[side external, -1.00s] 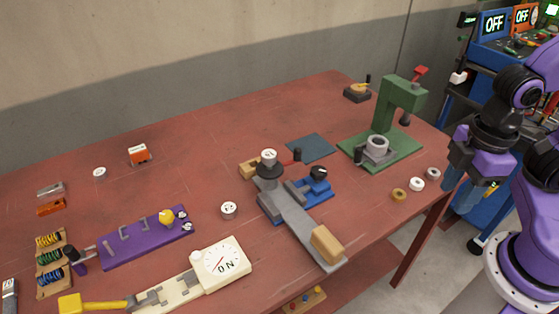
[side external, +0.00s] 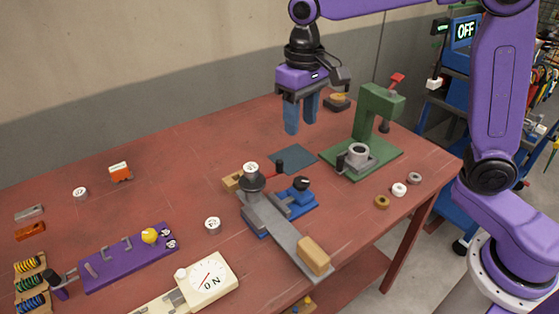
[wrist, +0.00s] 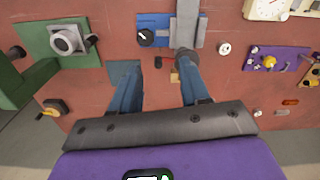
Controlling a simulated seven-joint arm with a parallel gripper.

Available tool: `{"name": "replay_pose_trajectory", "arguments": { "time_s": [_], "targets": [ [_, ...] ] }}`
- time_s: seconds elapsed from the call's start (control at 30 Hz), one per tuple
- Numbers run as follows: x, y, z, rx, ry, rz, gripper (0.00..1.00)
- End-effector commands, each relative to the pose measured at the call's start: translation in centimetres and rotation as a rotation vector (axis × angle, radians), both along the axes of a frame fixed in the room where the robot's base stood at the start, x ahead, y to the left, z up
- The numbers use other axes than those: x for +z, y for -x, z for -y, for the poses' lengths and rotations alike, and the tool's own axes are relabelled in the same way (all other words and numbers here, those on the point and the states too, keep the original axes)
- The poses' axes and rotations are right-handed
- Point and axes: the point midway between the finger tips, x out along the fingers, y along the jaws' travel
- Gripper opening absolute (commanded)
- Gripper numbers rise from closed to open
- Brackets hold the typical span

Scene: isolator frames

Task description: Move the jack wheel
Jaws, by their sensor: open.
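I cannot tell for sure which part is the jack wheel. A grey bench fixture (side external: 280,232) carries an upright grey post with a flange and a white round top (side external: 251,170). Next to it is a blue device with a black knob (side external: 300,183); the knob also shows in the wrist view (wrist: 146,38). A small dark block with an orange-yellow top (side external: 337,102) sits at the back edge, and in the wrist view (wrist: 55,107) at lower left. My gripper (side external: 302,124) is open and empty above the back of the table, behind the post, its blue fingers pointing down.
A green press (side external: 375,125) stands tall to the right of my gripper. A dark blue-grey mat (side external: 291,158) lies below it. Several small rings lie at the right edge. A purple board (side external: 125,258) and cream dial gauge (side external: 208,279) lie front left. The back left table is mostly clear.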

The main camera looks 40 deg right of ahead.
Motion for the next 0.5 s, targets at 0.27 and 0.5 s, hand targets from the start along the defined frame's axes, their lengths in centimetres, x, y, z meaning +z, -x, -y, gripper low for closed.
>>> {"name": "replay_pose_trajectory", "arguments": {
  "time_s": [0.27, 0.5],
  "targets": [
    [0.6, -6.0, 0.0, -0.236, 0.002, -0.004, 0.46],
    [0.6, -7.5, 0.4, -0.305, 0.004, -0.007, 0.46]
  ]
}}
